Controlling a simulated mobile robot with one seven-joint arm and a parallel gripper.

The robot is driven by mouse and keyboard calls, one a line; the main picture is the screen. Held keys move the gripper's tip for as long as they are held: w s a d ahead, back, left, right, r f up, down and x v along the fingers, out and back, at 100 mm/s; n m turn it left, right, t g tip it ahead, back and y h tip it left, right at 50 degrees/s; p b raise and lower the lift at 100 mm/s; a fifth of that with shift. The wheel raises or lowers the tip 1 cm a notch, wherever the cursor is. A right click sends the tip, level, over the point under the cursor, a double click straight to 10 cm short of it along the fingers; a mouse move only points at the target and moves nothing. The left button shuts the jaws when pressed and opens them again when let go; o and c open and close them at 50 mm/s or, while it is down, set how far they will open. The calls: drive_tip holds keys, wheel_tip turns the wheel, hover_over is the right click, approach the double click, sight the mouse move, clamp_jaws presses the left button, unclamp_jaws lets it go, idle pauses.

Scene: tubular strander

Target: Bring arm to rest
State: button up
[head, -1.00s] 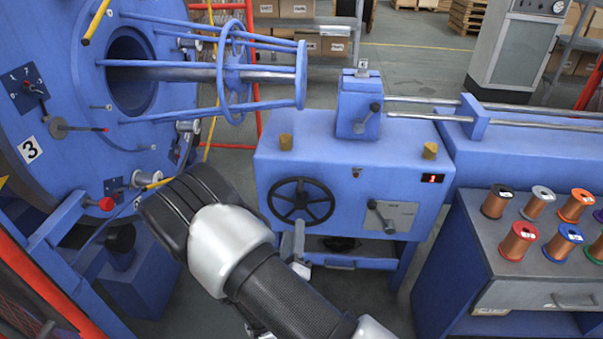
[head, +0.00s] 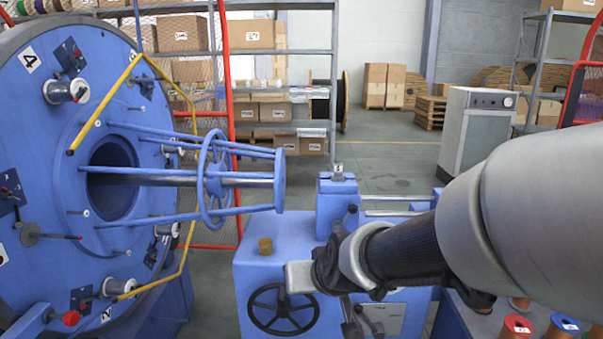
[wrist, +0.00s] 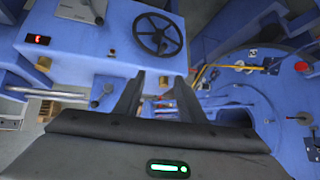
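My gripper (wrist: 160,77) shows in the wrist view with its two dark fingers apart and nothing between them. Beyond the fingers are the blue machine housing (wrist: 85,55) and its black handwheel (wrist: 158,34). In the head view my arm reaches in from the right edge toward the lower middle. Its wrist end is in front of the blue housing (head: 255,255), close to the handwheel (head: 283,309) in the picture. I cannot tell from the head view whether it touches the housing. My fingers are not clearly seen there.
The large blue disc (head: 30,120) with bobbins and a yellow tube frame (head: 103,108) stands at left. The blue cage (head: 216,168) extends from it. A grey cabinet (head: 476,138) and shelves stand behind, with open floor between.

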drive_tip(key=s+d+r+m+g+h, duration=0.1)
drive_tip(key=s+d+r+h, duration=0.15)
drive_tip(key=s+d, duration=0.5)
drive_tip(key=s+d+r+m+g+h, duration=0.15)
drive_tip(key=s+d+r, duration=0.3)
drive_tip(key=s, duration=0.65)
wheel_tip(320, 180, up, 21)
drive_tip(key=y+p, duration=0.1)
drive_tip(key=p, duration=2.1)
drive_tip(key=shift+s+d, duration=0.15)
drive_tip(key=shift+d, duration=0.2)
drive_tip(key=shift+r+n+g, duration=0.1)
drive_tip(key=shift+n+g, duration=0.15)
drive_tip(key=shift+a, duration=0.1)
